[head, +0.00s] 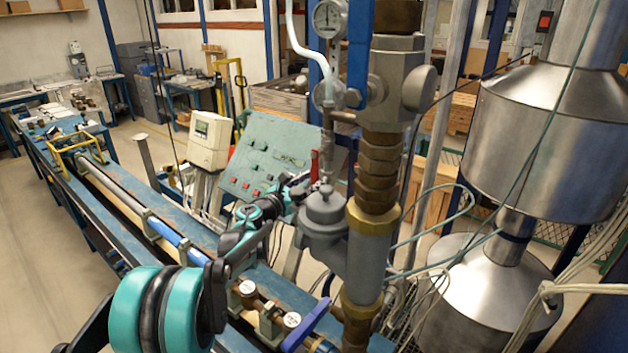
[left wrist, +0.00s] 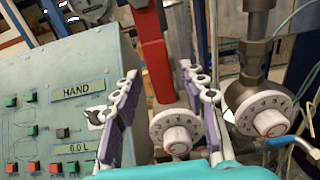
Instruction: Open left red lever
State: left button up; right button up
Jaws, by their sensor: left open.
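The red lever (head: 314,164) stands upright in the head view, just left of the vertical pipe and behind my left gripper (head: 297,188). In the left wrist view the red lever (left wrist: 152,52) appears large, running down from the top edge into the gap between the two purple-padded fingers of my left gripper (left wrist: 158,80). The fingers are open, one on each side of the lever in the picture. I cannot tell whether they reach it in depth, and no clear contact shows. My right gripper is in neither view.
Two round dials (left wrist: 176,132) and (left wrist: 264,112) sit close to the fingers. A green control panel (left wrist: 60,115) is at left. In the head view, the pipe column (head: 375,180) and a grey meter body (head: 325,212) stand close right of my left gripper. A blue-handled valve (head: 305,325) is below.

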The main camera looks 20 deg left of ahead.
pick_arm(q)
jog(key=v, duration=1.1)
